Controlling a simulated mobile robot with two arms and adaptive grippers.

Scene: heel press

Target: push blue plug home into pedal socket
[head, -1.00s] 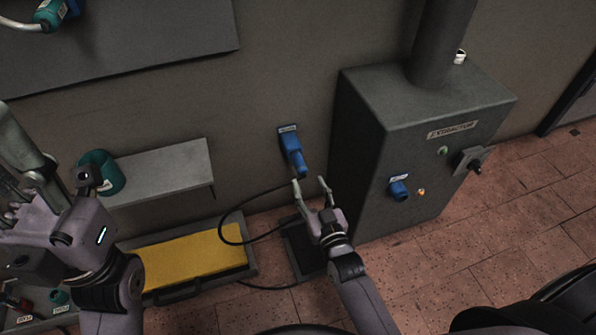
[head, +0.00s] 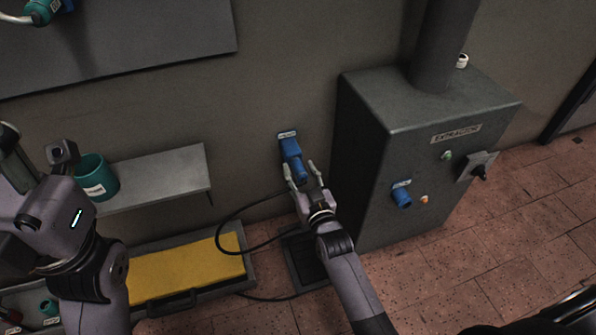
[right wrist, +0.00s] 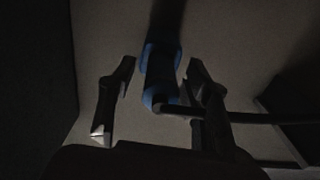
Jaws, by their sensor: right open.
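The blue plug (head: 297,168) sits at the lower end of the blue pedal socket (head: 289,144) on the wall. How far it is seated I cannot tell. A black cable runs from the plug. My right gripper (head: 302,174) is open, with its fingers on both sides of the plug's lower end. In the right wrist view the plug (right wrist: 158,88) hangs between the two spread fingers (right wrist: 158,92), with a gap on each side. My left gripper is not clearly visible; only my left arm shows at the left.
The grey extractor cabinet (head: 430,150) stands close on the right, with another blue socket (head: 401,195) on its front. A grey shelf (head: 165,180) with a teal cup (head: 96,178) is at the left. A yellow-topped tray (head: 190,268) and a dark floor pad (head: 303,262) lie below.

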